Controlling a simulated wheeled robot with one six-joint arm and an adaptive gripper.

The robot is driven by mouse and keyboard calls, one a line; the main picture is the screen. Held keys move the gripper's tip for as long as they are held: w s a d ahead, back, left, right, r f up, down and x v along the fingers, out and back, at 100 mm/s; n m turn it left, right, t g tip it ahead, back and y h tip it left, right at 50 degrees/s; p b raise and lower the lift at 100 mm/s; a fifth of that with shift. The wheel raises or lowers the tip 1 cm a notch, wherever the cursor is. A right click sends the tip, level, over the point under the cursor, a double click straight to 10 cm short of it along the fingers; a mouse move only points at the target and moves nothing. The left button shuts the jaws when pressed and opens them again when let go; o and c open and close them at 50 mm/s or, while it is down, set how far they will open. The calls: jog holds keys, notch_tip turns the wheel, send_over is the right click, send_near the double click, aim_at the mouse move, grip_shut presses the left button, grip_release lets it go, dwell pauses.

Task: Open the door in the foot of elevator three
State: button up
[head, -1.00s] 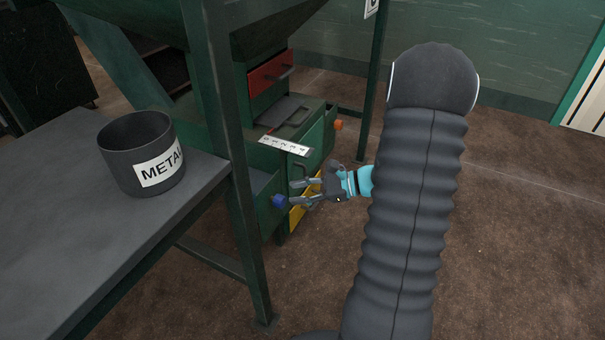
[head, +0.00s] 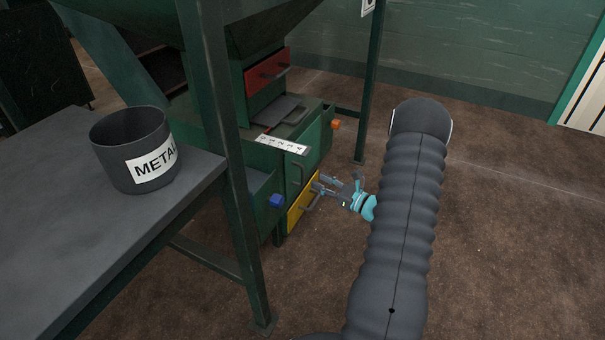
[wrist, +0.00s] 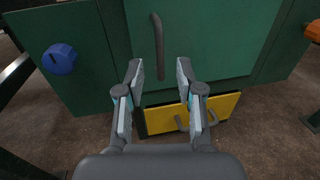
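The foot of the machine is a green housing with a green front door (head: 310,157), which looks shut. In the wrist view the green door (wrist: 205,35) carries an upright dark bar handle (wrist: 157,45). Below it is a yellow panel (head: 297,208) with its own dark handle (head: 309,203); this panel also shows in the wrist view (wrist: 222,106). I cannot read which elevator this is. My gripper (head: 337,187) is open and empty in front of the housing.
A blue knob (head: 276,201) sits left of the doors and an orange knob (head: 336,124) right. A red panel (head: 267,69) is above. A green frame post (head: 240,210) and a grey table (head: 60,235) with a METAL bin (head: 130,150) stand left. Floor at right is clear.

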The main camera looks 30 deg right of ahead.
aim_at(303, 185)
jog(key=x, duration=0.8)
grip_shut()
